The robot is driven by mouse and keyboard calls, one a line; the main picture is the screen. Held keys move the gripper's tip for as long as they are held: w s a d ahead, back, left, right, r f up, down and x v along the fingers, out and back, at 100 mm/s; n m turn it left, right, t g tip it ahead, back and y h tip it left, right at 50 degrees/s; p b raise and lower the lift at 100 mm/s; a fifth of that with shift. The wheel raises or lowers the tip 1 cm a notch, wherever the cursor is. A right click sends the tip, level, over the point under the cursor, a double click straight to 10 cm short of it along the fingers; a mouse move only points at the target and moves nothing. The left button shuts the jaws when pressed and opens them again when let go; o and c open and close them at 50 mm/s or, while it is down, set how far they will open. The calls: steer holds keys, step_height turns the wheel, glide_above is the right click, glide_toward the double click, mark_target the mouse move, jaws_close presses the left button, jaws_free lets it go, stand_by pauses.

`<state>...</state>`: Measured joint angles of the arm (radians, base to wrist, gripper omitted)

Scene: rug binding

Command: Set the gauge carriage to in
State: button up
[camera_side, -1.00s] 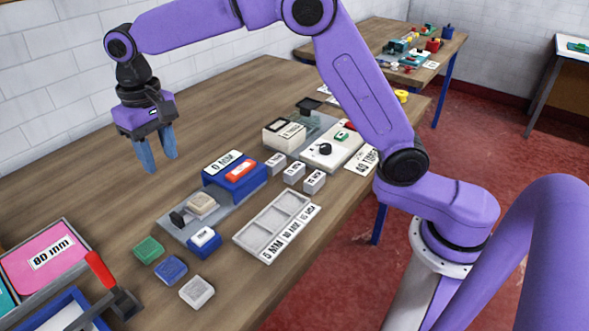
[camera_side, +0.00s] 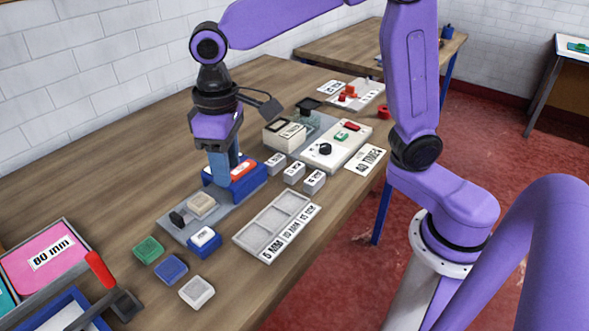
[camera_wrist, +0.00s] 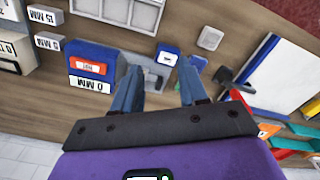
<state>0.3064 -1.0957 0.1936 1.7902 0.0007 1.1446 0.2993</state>
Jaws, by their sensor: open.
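The gauge is a grey plate (camera_side: 215,217) lying on the wooden table. At its far end stands a blue block (camera_side: 254,181) with a red label; in the wrist view this blue block (camera_wrist: 88,78) also carries a white "0 MM" sign. A beige block (camera_side: 202,205) and a small black upright part sit on the plate's near part. I cannot tell for sure which part is the carriage. My gripper (camera_side: 224,180) points down by the left side of the blue block and partly covers it. In the wrist view my gripper (camera_wrist: 159,80) is open, with nothing held between its fingers.
A small blue block with a white top (camera_side: 205,242) sits at the plate's front edge. A grey compartment tray (camera_side: 262,228), small grey weights (camera_side: 293,172) and a white control box (camera_side: 335,152) stand to the right. Green, blue and white blocks lie in front. A red-handled tool (camera_side: 103,272) is at the left.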

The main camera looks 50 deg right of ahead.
steer(key=s+d+f+n, duration=0.1)
steer(key=s+d+n, duration=0.2)
steer(key=s+d, duration=0.3)
steer(key=s, duration=0.3)
steer(key=shift+s+f, duration=0.2)
steer(key=shift+s, duration=0.2)
steer(key=m, duration=0.9)
glide_above(176, 216)
step_height(176, 216, down, 17)
